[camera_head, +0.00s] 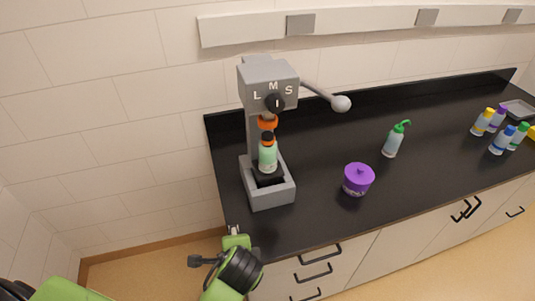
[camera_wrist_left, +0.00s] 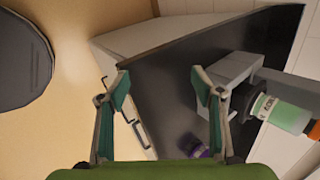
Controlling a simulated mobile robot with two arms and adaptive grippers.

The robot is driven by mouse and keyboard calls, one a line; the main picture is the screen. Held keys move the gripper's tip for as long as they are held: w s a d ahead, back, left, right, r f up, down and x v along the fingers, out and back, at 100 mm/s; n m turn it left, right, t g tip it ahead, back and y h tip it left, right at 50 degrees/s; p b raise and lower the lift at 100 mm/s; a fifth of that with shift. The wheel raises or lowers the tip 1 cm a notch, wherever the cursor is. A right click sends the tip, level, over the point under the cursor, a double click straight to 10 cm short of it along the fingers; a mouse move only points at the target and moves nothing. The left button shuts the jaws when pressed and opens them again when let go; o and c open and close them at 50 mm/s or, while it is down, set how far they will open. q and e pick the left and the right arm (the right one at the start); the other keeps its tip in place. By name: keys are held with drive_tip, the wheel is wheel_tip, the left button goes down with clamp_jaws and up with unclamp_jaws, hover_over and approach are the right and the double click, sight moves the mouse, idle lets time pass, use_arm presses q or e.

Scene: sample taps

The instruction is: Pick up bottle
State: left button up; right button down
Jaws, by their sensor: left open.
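A pale green bottle (camera_head: 268,157) with a dark and orange top stands upright on the base of a grey press-like stand (camera_head: 268,195). In the left wrist view the bottle (camera_wrist_left: 284,113) lies sideways at the right edge, its top end partly cut off. My left gripper (camera_head: 236,231) is near the counter's front left edge, in front of the stand and apart from the bottle. In the left wrist view the gripper (camera_wrist_left: 160,82) has its two fingers spread wide with nothing between them. My right gripper is in neither view.
Several small bottles (camera_head: 483,122) and a grey tray (camera_head: 519,110) are at the far right. The stand's lever (camera_head: 325,95) sticks out rightward. The black counter (camera_head: 330,220) is clear in front.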

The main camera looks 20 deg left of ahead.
use_arm(q)
drive_tip(key=w+d+r+m+t+y, duration=0.3)
drive_tip(key=w+r+m, duration=0.3)
drive_tip(key=w+m, duration=0.3)
drive_tip(key=m+t+y, duration=0.2)
drive_tip(key=m+t, duration=0.2)
drive_tip(key=m, duration=0.4)
approach(269, 147)
drive_tip(key=x, duration=0.6)
drive_tip(key=shift+w+d+r, duration=0.1)
drive_tip(key=shift+w+r, duration=0.05)
drive_tip(key=shift+w, duration=0.15)
drive_tip(key=shift+w+a+b, duration=0.2)
drive_tip(key=shift+w+b, duration=0.05)
drive_tip(key=shift+b, duration=0.4)
drive_tip(key=b+x, duration=0.3)
drive_tip(key=shift+w+a+f+b, duration=0.15)
drive_tip(key=shift+a+f+b, duration=0.15)
drive_tip(key=shift+a+f, duration=0.05)
drive_tip(key=shift+w+a, duration=0.25)
drive_tip(key=shift+w, duration=0.2)
drive_tip(key=shift+r, duration=0.15)
drive_tip(key=shift+s, duration=0.1)
